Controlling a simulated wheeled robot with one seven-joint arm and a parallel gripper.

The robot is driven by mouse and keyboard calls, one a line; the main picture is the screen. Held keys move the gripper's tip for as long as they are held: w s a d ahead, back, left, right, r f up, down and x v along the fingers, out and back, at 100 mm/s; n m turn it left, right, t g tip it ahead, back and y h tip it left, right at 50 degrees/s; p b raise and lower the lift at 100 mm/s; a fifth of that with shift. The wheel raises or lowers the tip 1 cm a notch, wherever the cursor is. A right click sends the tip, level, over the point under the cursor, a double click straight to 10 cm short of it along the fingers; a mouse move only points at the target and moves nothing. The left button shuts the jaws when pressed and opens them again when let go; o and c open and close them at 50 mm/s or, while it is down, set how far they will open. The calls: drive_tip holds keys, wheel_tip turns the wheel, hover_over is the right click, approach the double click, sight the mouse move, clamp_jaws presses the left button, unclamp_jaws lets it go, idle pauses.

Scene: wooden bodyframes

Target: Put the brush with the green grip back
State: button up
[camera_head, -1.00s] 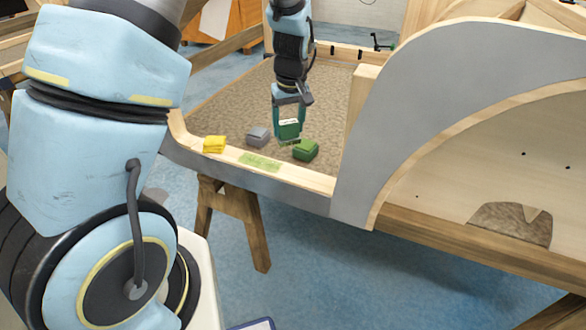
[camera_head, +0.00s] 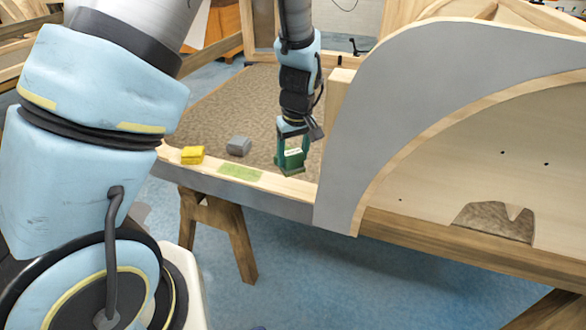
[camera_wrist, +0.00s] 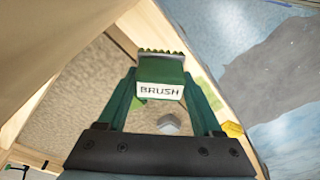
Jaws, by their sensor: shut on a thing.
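The brush with the green grip (camera_wrist: 160,88) is held between the green fingers of my gripper (camera_wrist: 163,100). Its white "BRUSH" label faces the wrist camera, and its dark bristles show at the top. In the head view my gripper (camera_head: 291,152) is low over the front sill, right of the green patch. Whether the brush touches anything below cannot be told. A green block seen earlier is mostly hidden behind the gripper and brush. The green patch (camera_head: 240,172) lies on the wooden sill, bare.
A yellow block (camera_head: 192,155) sits on the sill at the left, and a grey block (camera_head: 239,146) on the carpeted panel (camera_head: 215,112). The tall grey curved frame side (camera_head: 400,100) stands close to the right of my gripper. A wooden trestle (camera_head: 225,235) supports the sill.

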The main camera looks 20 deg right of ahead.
sight(293, 172)
drive_tip(key=shift+f+p, duration=0.6)
drive_tip(key=shift+f, duration=2.25)
drive_tip(key=shift+f, duration=0.2)
drive_tip(key=o, duration=1.3)
